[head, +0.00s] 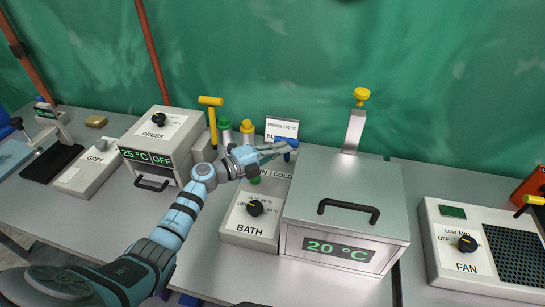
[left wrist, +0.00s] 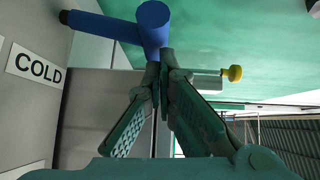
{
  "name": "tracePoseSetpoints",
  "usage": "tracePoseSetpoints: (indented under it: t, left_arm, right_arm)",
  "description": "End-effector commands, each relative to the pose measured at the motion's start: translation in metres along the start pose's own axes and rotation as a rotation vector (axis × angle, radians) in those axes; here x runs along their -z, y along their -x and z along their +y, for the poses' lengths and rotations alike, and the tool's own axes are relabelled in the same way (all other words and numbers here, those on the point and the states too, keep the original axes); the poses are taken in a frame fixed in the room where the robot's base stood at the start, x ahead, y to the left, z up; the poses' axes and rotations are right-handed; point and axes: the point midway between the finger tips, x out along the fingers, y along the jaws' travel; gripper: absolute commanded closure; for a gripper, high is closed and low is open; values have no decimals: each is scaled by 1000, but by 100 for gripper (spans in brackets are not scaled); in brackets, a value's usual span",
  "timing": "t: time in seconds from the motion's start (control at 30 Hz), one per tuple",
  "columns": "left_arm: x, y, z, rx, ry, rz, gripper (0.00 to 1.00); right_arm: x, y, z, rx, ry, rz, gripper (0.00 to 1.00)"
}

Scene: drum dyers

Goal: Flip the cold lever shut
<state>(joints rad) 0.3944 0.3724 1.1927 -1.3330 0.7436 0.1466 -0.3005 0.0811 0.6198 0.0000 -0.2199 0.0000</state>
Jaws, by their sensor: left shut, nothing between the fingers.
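The blue cold lever (head: 291,142) is by the COLD label behind the bath control box, partly hidden by my gripper. In the left wrist view the lever (left wrist: 103,25) is a blue bar running left from a thick round blue piece, near the COLD sign (left wrist: 36,66). My left gripper (head: 284,147) is shut and empty. Its fingertips (left wrist: 160,66) meet just below the round blue piece in the wrist view. I cannot tell whether they touch it. My right gripper is not in view.
The BATH box (head: 240,228) with its dial is below my gripper. The steel bath (head: 340,187) with a 20 °C display stands at the right. The PRESS box (head: 180,135) is left, and a yellow-handled tap (head: 211,120) stands behind my wrist. The FAN unit (head: 465,275) is far right.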

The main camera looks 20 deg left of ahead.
Motion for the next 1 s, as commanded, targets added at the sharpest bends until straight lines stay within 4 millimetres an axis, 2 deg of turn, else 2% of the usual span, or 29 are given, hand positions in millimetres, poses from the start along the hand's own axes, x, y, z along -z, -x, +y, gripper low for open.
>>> tracePoseSetpoints:
  t: [0.43, 1.0]
  left_arm:
    - [-19, -27, -16, 0, -1, 8, 100]
    - [-26, -34, -20, -1, -1, 8, 100]
  right_arm:
    - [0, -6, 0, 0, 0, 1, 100]
    - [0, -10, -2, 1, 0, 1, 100]
